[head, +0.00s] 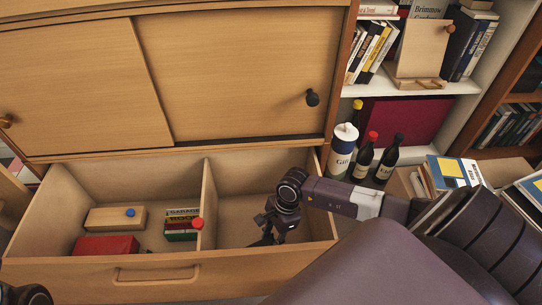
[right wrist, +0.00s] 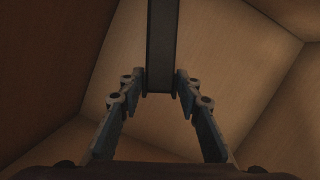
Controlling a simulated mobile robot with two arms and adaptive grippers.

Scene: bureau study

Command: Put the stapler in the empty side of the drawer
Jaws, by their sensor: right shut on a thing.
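The open drawer (head: 150,270) is split by a wooden divider (head: 209,190). Its left side holds several items; its right side holds only my right gripper (head: 266,238), which reaches down into it. In the right wrist view the fingers (right wrist: 160,105) are shut on a long dark grey bar, which I take to be the stapler (right wrist: 163,45). Pale wooden drawer walls surround it there. In the head view the stapler is hard to tell from the dark gripper, and whether it touches the floor is unclear. A dark part of my left arm (head: 27,294) shows at the lower left; its fingers are not visible.
The left side holds a wooden block with a blue knob (head: 105,218), a red box (head: 105,246) and a small stack (head: 182,227) with a red ball. Sliding cabinet doors (head: 235,75) stand above the drawer. Bottles (head: 366,157) and books (head: 452,175) stand to the right.

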